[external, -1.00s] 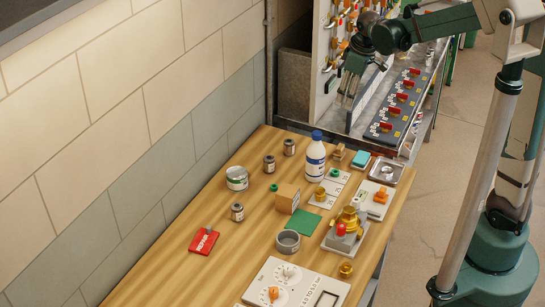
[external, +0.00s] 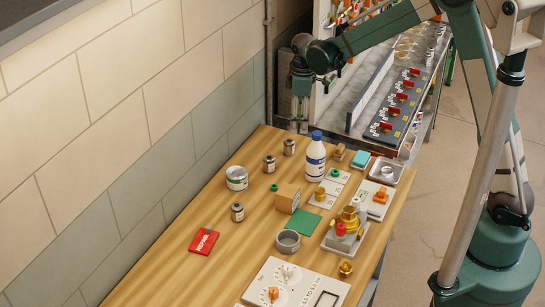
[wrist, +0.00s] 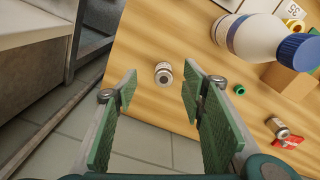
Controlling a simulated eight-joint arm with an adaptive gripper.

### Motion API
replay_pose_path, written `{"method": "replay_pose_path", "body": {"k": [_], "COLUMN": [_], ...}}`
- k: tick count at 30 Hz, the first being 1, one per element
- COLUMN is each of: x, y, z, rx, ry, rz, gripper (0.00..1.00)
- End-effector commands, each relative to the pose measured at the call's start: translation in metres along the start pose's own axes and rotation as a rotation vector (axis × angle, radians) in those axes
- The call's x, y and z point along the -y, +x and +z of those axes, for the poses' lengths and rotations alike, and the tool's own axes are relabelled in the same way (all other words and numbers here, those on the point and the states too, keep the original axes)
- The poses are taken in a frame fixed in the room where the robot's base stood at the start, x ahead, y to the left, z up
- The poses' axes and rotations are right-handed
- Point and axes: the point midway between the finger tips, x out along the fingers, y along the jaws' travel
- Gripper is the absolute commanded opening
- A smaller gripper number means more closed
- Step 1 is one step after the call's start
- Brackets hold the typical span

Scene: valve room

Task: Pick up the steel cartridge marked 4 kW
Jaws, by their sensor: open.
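Three small steel cartridges with dark bands stand on the wooden table: one at the back (external: 289,147), one just in front of it (external: 269,163), and one nearer the front (external: 237,212). Their markings are too small to read, so I cannot tell which says 4 kW. My gripper (external: 300,118) is open and empty, pointing down by the table's back edge. In the wrist view, one cartridge (wrist: 163,73) shows beyond and between my spread fingers (wrist: 160,80), apart from them. Another cartridge (wrist: 278,127) is at the right, by the red booklet.
A white bottle with a blue cap (external: 315,155) stands right of the back cartridges.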

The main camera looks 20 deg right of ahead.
Motion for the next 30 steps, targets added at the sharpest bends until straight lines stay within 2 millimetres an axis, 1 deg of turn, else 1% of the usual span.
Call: {"method": "replay_pose_path", "body": {"k": [1,3,9,23,30], "x": [0.001,0.002,0.006,0.006,0.006], "y": [0.007,0.016,0.032,0.036,0.052], "z": [-0.008,-0.016,-0.029,-0.030,-0.030], "rx": [0.005,0.013,0.025,0.028,0.028], "ry": [-0.017,-0.038,-0.075,-0.082,-0.082], "rz": [-0.005,-0.013,-0.026,-0.029,-0.029], "gripper": [0.41,0.41,0.41,0.41,0.41]}}
